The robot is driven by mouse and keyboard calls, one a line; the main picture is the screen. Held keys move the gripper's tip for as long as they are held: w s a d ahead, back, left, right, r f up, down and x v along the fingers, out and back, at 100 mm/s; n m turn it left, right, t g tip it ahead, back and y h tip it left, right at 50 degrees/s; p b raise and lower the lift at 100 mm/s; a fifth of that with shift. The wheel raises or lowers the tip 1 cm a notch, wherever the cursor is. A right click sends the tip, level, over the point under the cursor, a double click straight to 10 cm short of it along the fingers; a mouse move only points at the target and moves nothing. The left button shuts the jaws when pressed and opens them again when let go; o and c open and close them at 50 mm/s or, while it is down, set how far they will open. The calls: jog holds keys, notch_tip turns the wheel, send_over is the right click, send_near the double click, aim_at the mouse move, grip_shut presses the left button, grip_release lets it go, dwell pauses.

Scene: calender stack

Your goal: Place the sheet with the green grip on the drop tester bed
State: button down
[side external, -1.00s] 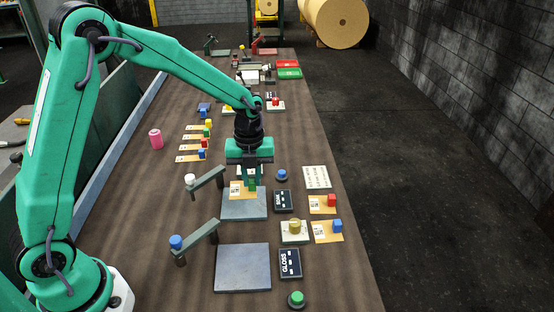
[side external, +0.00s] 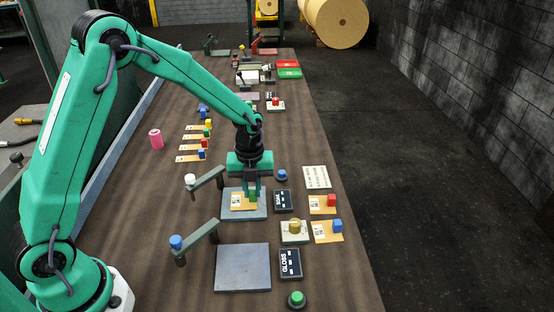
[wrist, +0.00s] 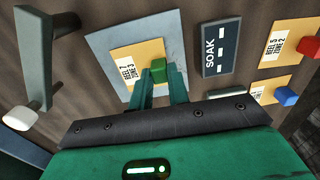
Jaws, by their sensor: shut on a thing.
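The orange-yellow sheet (side external: 237,201) has a white label and a green grip (wrist: 158,70). My gripper (side external: 252,194) is shut on the grip, with one finger on each side in the wrist view. The sheet lies flat over a grey square bed (side external: 259,212) beside a black SOAK panel (side external: 284,201). It is on the bed or just above it; I cannot tell which. The bed's edges show around the sheet in the wrist view (wrist: 174,40). No label reading drop tester is legible, so I cannot tell whether this is that bed.
A swing arm with a white knob (side external: 190,180) stands left of this bed. Nearer is an empty grey bed (side external: 243,268) with a GLOSS panel (side external: 290,263) and a blue-knobbed arm (side external: 176,242). Sheets with red (side external: 331,200) and blue (side external: 337,225) grips lie to the right.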

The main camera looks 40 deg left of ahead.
aim_at(252, 192)
jog(key=shift+f, duration=0.1)
jog(key=c, duration=1.3)
grip_release()
jog(key=shift+c, duration=0.2)
notch_tip(252, 192, up, 12)
jog(key=shift+r, duration=0.2)
